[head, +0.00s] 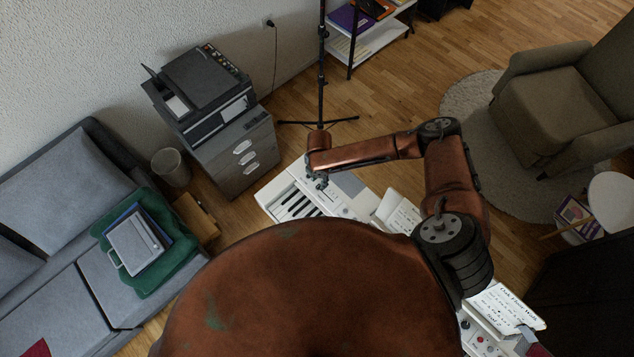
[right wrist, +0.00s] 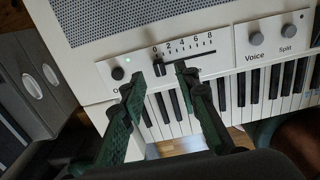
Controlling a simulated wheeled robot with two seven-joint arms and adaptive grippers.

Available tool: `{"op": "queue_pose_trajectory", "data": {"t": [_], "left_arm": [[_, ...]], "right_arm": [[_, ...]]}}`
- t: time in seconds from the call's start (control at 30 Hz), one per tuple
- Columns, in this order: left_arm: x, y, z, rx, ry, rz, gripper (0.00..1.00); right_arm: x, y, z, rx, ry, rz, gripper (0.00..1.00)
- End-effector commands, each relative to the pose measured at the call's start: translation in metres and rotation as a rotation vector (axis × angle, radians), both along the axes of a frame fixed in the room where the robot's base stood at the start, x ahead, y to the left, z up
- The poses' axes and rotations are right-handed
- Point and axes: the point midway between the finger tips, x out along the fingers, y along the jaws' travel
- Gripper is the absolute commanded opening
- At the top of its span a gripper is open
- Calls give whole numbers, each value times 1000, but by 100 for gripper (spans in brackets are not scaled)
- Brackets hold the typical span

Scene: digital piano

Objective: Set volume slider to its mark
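The white digital piano (head: 281,187) stands in front of me in the head view, partly hidden by my body and arm. In the right wrist view its volume slider shows as a dark knob (right wrist: 158,67) at the left end of a slot, near the 0 of a scale (right wrist: 184,46) marked 0 to 8. I cannot make out a separate target mark. My right gripper (head: 319,183) is over the piano's left end. In the right wrist view its two green-grey fingers (right wrist: 165,100) are apart and empty, just in front of the slider. My left gripper is not in view.
A small dark knob (right wrist: 118,73) with a green light is left of the slider. Voice (right wrist: 256,39) and Split (right wrist: 288,30) knobs are to its right, and keys lie in front. A stand pole (head: 321,70), a printer (head: 200,85) on a cabinet and a sofa (head: 60,200) surround the piano.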

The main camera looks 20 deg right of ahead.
Motion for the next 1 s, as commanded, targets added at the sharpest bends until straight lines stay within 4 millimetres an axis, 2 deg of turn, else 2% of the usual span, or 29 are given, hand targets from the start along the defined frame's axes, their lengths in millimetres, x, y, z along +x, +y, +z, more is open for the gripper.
{"op": "queue_pose_trajectory", "data": {"t": [0.1, 0.23, 0.6, 1.0], "left_arm": [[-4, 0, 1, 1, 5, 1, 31], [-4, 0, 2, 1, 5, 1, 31], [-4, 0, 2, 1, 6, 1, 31], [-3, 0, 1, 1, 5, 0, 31]], "right_arm": [[0, 1, -18, -1, 2, 0, 29], [0, 0, -30, -1, 1, 0, 29], [-1, -1, -36, -1, 0, -2, 28], [-1, -1, -36, -1, 0, -3, 1]]}}
